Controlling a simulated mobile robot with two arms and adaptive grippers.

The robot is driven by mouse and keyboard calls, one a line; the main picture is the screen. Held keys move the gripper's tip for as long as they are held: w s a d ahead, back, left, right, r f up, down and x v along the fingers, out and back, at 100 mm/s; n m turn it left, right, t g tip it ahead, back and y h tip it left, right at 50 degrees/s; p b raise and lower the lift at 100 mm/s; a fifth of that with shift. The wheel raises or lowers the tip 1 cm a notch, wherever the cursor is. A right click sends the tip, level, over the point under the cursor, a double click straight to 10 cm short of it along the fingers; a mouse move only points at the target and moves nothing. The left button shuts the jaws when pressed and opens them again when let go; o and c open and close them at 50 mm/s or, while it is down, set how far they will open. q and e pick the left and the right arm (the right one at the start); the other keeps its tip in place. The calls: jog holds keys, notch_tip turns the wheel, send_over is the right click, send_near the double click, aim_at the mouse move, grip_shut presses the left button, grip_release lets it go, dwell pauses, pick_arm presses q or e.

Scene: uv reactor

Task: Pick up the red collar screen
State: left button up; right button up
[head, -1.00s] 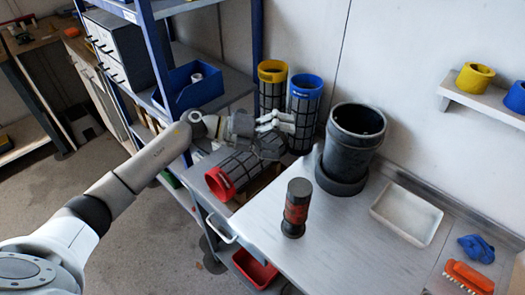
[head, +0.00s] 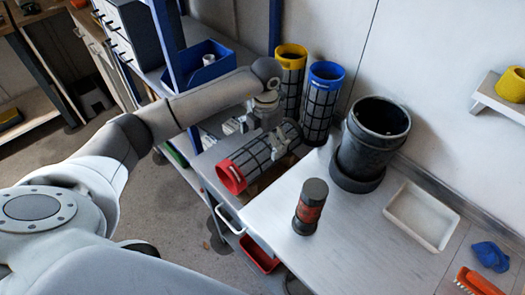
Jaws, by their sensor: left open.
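The red collar screen (head: 249,161) lies on its side on the metal surface in the head view. It is a dark mesh cylinder whose red collar (head: 231,177) faces the lower left. My left gripper (head: 259,139) is open and points down over the screen's far half. One finger shows at the left of the screen and the other over its right part. I cannot tell whether the fingers touch the mesh. The gripper hides part of the screen's far end. My right gripper is not in view.
A yellow-collared screen (head: 290,85) and a blue-collared screen (head: 319,105) stand upright just behind. A black vessel (head: 369,145) and a dark red-banded cylinder (head: 310,208) stand to the right. A blue bin (head: 205,68) is on the shelf at left. A white tray (head: 421,216) lies further right.

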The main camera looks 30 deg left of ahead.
pick_arm(q)
jog(key=shift+a+f, duration=0.1)
jog(key=shift+f, duration=0.55)
jog(key=f+p, duration=0.2)
jog(key=f, duration=0.2)
jog(key=shift+a+f, duration=0.2)
jog(key=shift+f, duration=0.3)
jog(key=c, duration=0.3)
jog(key=shift+w, duration=0.1)
jog(key=c, duration=0.6)
jog(key=shift+r, duration=0.1)
jog(key=shift+c, duration=0.2)
